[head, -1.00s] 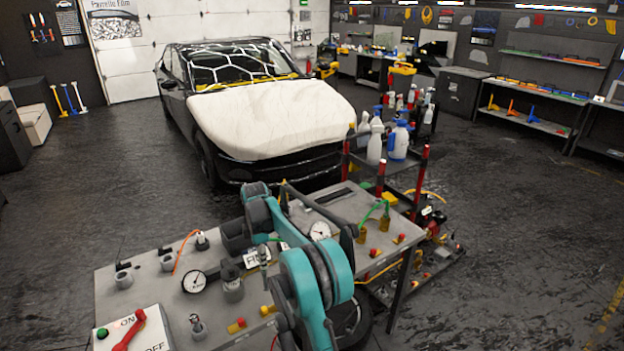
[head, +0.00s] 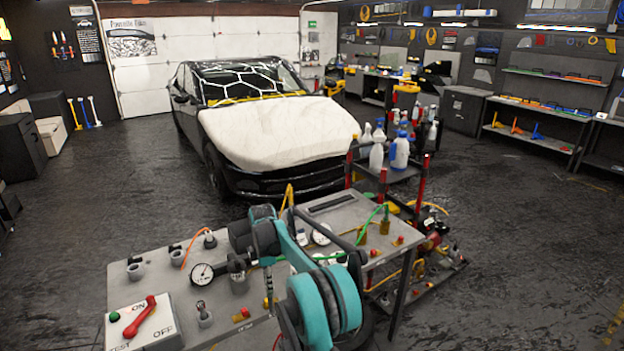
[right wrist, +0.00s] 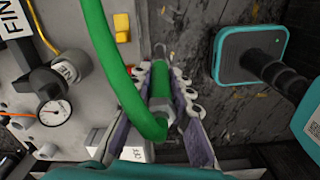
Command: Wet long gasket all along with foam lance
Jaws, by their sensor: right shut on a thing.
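My right gripper (right wrist: 165,78) shows in the right wrist view, its two fingers closed around a pale and green hose fitting (right wrist: 160,105). A thick green hose (right wrist: 112,70) curves down from the top and bends into this fitting. In the head view, the green hose (head: 300,258) shows beside my right wrist above the grey bench. I cannot tell whether the held fitting is part of the foam lance. No long gasket can be made out in either view. My left gripper is not in view.
The grey bench (head: 180,292) carries a gauge (head: 202,274), hose fittings and a red ON/OFF switch (head: 141,317). A cart of spray bottles (head: 400,152) stands behind it. A black car (head: 188,105) with a white hood cover stands farther back. Floor at left is clear.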

